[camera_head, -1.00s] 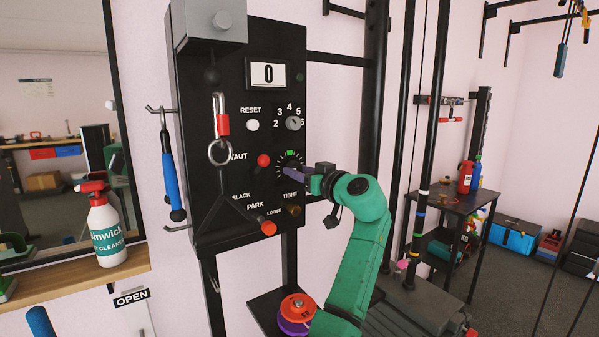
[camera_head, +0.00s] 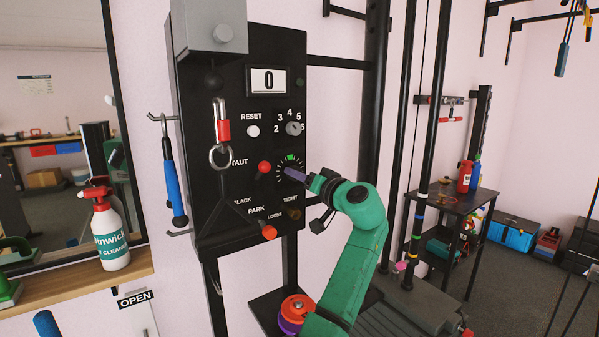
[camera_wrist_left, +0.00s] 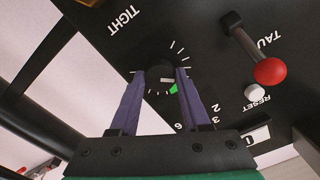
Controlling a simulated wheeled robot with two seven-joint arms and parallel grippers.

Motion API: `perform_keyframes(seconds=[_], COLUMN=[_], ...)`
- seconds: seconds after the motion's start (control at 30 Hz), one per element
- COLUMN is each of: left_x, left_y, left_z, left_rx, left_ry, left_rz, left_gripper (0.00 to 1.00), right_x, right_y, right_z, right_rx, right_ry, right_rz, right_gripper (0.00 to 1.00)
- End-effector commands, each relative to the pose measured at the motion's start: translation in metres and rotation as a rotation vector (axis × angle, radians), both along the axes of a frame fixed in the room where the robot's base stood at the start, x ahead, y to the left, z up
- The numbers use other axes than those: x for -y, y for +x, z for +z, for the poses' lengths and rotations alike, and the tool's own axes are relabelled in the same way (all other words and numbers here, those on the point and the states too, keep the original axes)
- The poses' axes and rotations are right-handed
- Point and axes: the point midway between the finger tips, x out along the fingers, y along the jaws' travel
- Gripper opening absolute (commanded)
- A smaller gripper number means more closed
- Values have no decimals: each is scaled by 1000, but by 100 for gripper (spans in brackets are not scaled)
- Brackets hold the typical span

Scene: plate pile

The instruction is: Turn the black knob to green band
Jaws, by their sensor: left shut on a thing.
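The black knob (camera_wrist_left: 155,73) sits in a dial of white tick marks on the black panel (camera_head: 215,180). My left gripper (camera_head: 288,171) has its purple fingers on either side of the knob and is shut on it; the left wrist view shows this closely. A small white mark shows on the knob's face. The green band (camera_head: 290,157) is at the top of the dial; in the left wrist view (camera_wrist_left: 175,88) it lies beside the right finger, close to the white mark. In the head view the fingers mostly hide the knob. My right gripper is not in view.
A red-tipped lever (camera_head: 263,167), an orange-tipped lever (camera_head: 269,232), a grey knob (camera_head: 294,128) and a white reset button (camera_head: 253,131) surround the dial.

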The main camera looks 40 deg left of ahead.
Motion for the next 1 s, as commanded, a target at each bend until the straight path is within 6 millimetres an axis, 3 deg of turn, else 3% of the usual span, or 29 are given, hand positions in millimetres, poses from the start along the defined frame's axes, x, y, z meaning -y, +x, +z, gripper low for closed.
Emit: perform_keyframes(seconds=[0.6, 1.0], left_x=[0, 0], left_y=[0, 0], left_z=[5, 3], left_rx=[-554, -794], left_ry=[169, 241], left_rz=[-1, 0], left_gripper=[0, 0], right_x=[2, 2], right_y=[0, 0], right_z=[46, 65], right_rx=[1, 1], right_ry=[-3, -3], right_rz=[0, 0], right_gripper=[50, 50])
